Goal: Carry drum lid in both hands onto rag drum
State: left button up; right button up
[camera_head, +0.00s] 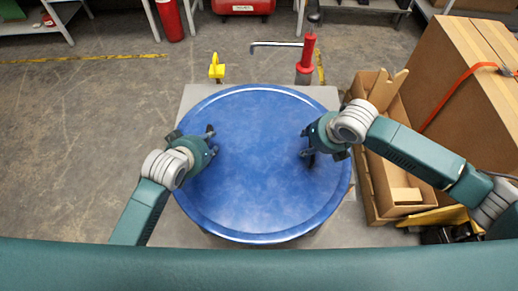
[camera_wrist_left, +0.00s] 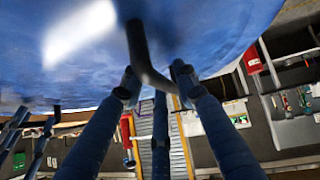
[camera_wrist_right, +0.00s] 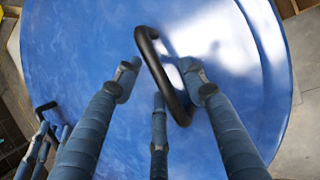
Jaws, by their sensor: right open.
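The drum lid (camera_head: 258,165) is a large round blue disc with a raised rim, in the middle of the head view. It hides most of what is under it, and I cannot make out the rag drum. My left gripper (camera_head: 211,142) is at the lid's left side; in the left wrist view its fingers stand apart around a black handle (camera_wrist_left: 143,55), contact unclear. My right gripper (camera_head: 307,143) is over the lid's right side, open, its fingers on either side of another black bar handle (camera_wrist_right: 163,75).
A grey surface (camera_head: 195,98) shows around the lid. Behind it stand a yellow object (camera_head: 217,68) and a red-bodied tool (camera_head: 308,52). An open cardboard box (camera_head: 375,185) and a large carton (camera_head: 462,75) crowd the right. The floor at the left is clear.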

pick_arm(q)
jog(key=shift+c, duration=0.5)
pick_arm(e)
jog(key=shift+c, duration=0.5)
pick_arm(q)
jog(key=c, duration=0.5)
pick_arm(e)
jog(key=c, duration=0.5)
pick_arm(q)
grip_shut()
pick_arm(e)
grip_shut()
pick_arm(q)
jog(key=shift+w+r, duration=0.1)
jog(key=shift+r, duration=0.15)
pick_arm(e)
jog(key=shift+w+r, duration=0.15)
jog(key=shift+r, duration=0.1)
